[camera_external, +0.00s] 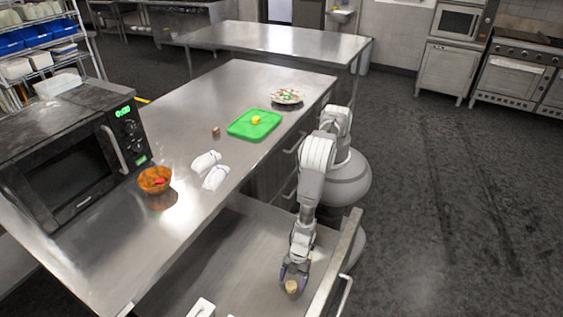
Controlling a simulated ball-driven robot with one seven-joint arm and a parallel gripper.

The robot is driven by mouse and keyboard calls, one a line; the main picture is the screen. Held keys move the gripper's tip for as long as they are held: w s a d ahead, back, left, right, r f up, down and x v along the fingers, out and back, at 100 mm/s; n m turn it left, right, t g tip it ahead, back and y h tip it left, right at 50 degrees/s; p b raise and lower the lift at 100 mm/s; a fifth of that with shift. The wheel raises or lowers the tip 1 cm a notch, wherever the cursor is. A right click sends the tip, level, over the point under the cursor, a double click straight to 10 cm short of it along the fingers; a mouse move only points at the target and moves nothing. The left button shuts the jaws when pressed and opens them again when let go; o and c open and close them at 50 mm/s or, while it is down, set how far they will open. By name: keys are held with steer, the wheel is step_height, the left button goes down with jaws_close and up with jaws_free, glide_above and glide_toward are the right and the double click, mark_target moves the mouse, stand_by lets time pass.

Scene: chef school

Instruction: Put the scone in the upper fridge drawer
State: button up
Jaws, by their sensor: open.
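A small tan, round-topped piece that looks like the scone (291,287) is at the right side of an open metal drawer (235,250), near its front wall. My gripper (293,274) points down into the drawer, its fingers apart just above and around the top of the scone. I cannot tell whether the fingers touch it, or whether it rests fully on the drawer floor. The drawer is pulled out from under the steel counter (190,110).
White items (201,308) lie at the drawer's near end. On the counter stand a microwave (75,150), an orange bowl (154,180), two white rolled cloths (206,161), a small brown cube (215,131), a green tray (240,128) with a yellow piece, and a plate (287,97). The floor to the right is clear.

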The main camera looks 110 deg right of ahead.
steer(key=p+v, duration=0.3)
steer(key=v, duration=0.8)
steer(key=shift+p, duration=0.4)
steer(key=shift+w+r, duration=0.1)
steer(key=w+r+m+t+y, duration=0.1)
steer(key=w+r+m+t, duration=0.1)
steer(key=w+r, duration=1.05)
steer(key=w+r+m+t, duration=0.1)
steer(key=w+r+t, duration=0.1)
steer(key=w+r, duration=1.05)
steer(key=w+d+r+m+t, duration=0.15)
steer(key=d+r, duration=0.25)
steer(key=r, duration=0.6)
steer(key=w+d+r+m+t, duration=0.15)
steer(key=d+r, duration=0.25)
steer(key=r, duration=0.5)
steer(key=s+d+r+t+h, duration=0.1)
steer(key=d+r, duration=0.4)
steer(key=r, duration=0.4)
steer(key=d+r+m+t, duration=0.1)
steer(key=d+r, duration=0.5)
steer(key=r, duration=0.2)
steer(key=s+d+r+t+h, duration=0.1)
steer(key=d+r, duration=0.4)
steer(key=r, duration=0.4)
steer(key=s+d+r+m+t+h, duration=0.2)
steer(key=s+d+r, duration=0.7)
steer(key=s+r, duration=0.3)
step_height(320, 180, up, 3)
steer(key=shift+d+f, duration=0.15)
